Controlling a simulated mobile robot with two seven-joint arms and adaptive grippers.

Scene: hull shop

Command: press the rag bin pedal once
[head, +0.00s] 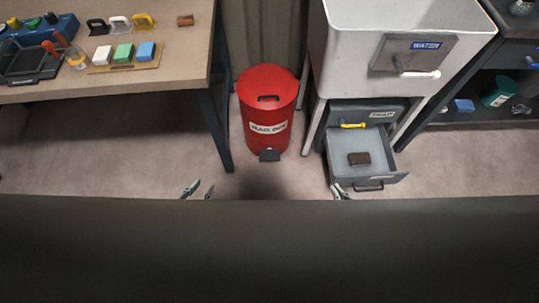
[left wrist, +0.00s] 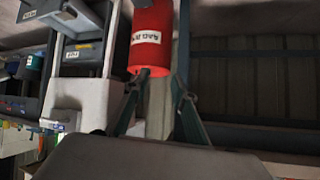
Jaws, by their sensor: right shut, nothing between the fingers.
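The red rag bin (head: 262,112) stands upright on the floor between the workbench and the white water cabinet, its lid down. Its dark pedal (head: 270,155) sticks out at the foot of its front. My left gripper (head: 198,191) is open and empty, in front of the bin and left of the pedal, apart from both. In the left wrist view the bin (left wrist: 151,18) appears inverted, beyond the two spread fingers (left wrist: 155,92); the pedal (left wrist: 144,73) shows near the left finger. My right gripper (head: 341,192) is shut and empty, in front of the drawer. Its fingers are partly hidden.
The floor before the bin is clear.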

